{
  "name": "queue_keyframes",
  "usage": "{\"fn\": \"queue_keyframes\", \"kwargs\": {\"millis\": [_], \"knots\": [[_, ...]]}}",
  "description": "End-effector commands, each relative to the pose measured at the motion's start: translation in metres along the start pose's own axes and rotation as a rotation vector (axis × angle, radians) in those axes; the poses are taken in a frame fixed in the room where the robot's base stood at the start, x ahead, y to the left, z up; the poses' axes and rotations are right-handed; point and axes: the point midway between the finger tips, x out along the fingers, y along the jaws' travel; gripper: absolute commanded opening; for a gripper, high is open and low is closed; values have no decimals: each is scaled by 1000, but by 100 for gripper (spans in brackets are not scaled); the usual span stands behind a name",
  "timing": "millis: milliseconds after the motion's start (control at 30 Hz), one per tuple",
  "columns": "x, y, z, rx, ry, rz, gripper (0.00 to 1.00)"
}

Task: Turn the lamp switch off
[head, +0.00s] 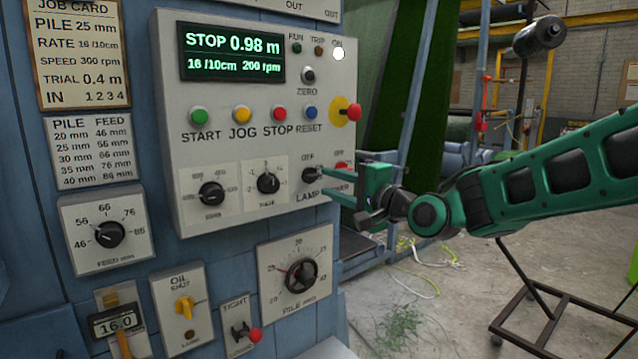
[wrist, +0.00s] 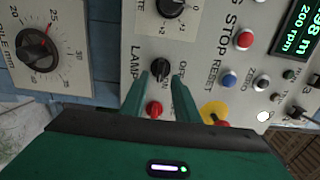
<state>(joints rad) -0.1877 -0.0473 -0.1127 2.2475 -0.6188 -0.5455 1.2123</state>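The lamp switch is a black rotary knob (head: 312,175) at the lower right of the light grey control panel, with OFF printed above it and LAMP below. It also shows in the wrist view (wrist: 158,73). I cannot make out clearly which way its pointer is set. My gripper (head: 322,184) is at the panel, coming in from the right. In the wrist view my green fingers (wrist: 160,78) stand apart on either side of the knob, with a gap between. Whether the tips touch the panel or knob is unclear.
A red knob (wrist: 153,108) sits close beside the lamp switch; my fingers partly cover it in the head view. A red mushroom button on a yellow plate (head: 345,111) juts out above. A white indicator (head: 338,53) marked ON is lit.

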Motion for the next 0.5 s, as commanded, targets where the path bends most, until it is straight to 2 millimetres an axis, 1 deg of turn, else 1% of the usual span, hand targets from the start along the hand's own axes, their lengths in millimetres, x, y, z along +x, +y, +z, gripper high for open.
{"fn": "queue_keyframes", "kwargs": {"millis": [33, 200, 333, 500], "knots": [[10, 0, 1, -1, -2, 1, 28], [33, 1, 1, -1, -2, 1, 28], [44, 1, 0, 0, 0, 2, 28], [48, 0, 0, -1, 1, 0, 28]]}}
